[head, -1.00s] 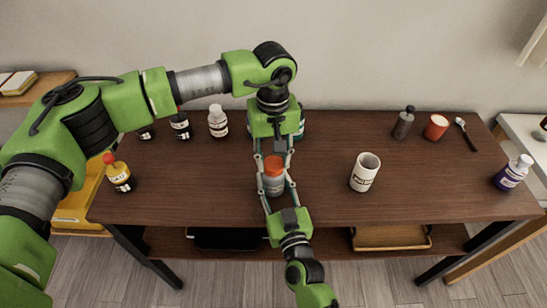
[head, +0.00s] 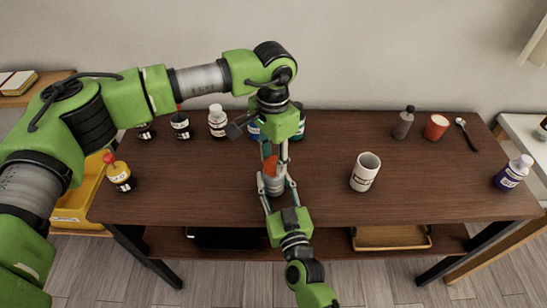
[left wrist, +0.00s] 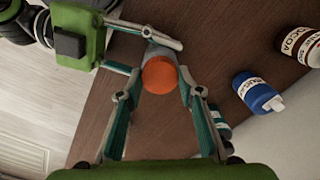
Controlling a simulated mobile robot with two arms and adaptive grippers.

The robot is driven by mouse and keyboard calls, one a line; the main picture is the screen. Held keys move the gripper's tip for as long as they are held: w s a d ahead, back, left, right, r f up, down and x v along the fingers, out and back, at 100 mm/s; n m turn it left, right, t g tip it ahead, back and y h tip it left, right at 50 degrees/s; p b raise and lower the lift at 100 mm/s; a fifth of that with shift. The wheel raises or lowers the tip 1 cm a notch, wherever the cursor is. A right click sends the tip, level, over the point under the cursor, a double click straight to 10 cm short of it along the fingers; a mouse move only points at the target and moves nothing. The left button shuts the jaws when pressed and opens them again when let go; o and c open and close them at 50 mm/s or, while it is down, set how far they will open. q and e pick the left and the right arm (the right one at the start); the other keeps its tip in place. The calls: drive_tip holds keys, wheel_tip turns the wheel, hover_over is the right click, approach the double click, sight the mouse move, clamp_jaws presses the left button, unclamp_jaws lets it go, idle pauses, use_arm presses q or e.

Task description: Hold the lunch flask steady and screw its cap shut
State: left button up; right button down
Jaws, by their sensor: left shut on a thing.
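The lunch flask (head: 275,186) stands upright near the middle of the table, a grey body with an orange cap (head: 270,167) at its top. My left gripper (head: 276,160) reaches down from above and is shut on the cap. In the left wrist view the cap (left wrist: 159,74) sits between my left fingertips (left wrist: 160,82). My right gripper (head: 277,184) comes from the front and is shut around the flask body. Its fingers also show beside the flask in the left wrist view. The left fingers partly hide the cap, so its seating on the rim cannot be told.
A yellow bottle (head: 120,176) is at the left, with several bottles along the back. A grey bottle (head: 403,124), red cup (head: 436,127) and purple-labelled bottle (head: 512,174) are at the right. The table between is clear.

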use_arm(q)
drive_tip(key=o, duration=0.7)
drive_tip(key=shift+r, duration=2.3)
drive_tip(key=shift+c, duration=0.3)
